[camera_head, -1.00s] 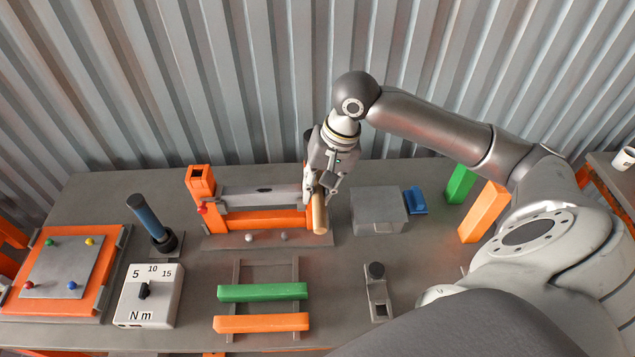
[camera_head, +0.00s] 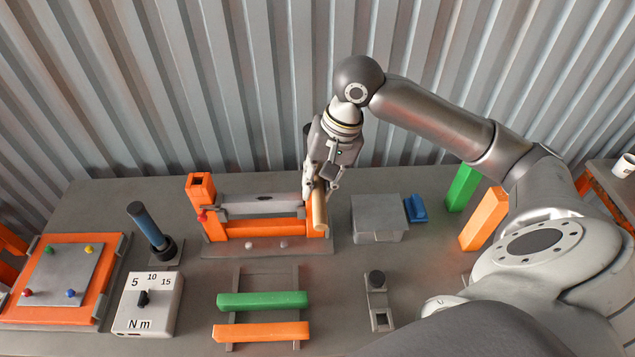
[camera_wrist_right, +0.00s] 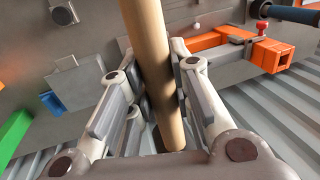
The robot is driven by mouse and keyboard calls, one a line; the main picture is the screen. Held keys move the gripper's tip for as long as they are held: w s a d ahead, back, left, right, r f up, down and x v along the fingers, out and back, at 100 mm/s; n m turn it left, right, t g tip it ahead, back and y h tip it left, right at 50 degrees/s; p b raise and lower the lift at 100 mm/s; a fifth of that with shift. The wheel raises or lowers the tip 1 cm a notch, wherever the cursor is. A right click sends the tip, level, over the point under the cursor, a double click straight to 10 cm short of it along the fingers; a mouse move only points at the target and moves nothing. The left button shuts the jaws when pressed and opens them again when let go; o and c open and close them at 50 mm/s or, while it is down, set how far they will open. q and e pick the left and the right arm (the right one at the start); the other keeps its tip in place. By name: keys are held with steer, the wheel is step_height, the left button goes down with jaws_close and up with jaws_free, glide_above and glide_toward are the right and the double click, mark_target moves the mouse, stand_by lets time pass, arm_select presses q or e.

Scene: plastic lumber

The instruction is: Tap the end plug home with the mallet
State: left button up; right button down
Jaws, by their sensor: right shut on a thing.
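My right gripper (camera_head: 320,192) is shut on a tan wooden cylinder, apparently the mallet's handle (camera_head: 320,212). In the right wrist view the handle (camera_wrist_right: 150,60) runs between the two fingers. I cannot make out the mallet's head. The gripper is over the right end of an orange frame (camera_head: 265,229), and the handle hides part of that end. I cannot pick out the end plug.
A grey box (camera_head: 378,218) and a blue block (camera_head: 415,209) stand to the right. Green (camera_head: 262,300) and orange (camera_head: 262,332) bars lie in front. A torque dial box (camera_head: 149,303) and blue-handled tool (camera_head: 146,226) stand left. A corrugated wall (camera_head: 220,80) closes the back.

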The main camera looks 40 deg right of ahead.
steer(key=shift+f, duration=0.15)
step_height(320, 180, down, 4)
steer(key=shift+r, duration=0.2)
stand_by(0.4)
steer(key=shift+f, duration=0.25)
steer(key=shift+r, duration=0.1)
steer(key=shift+r, duration=1.95)
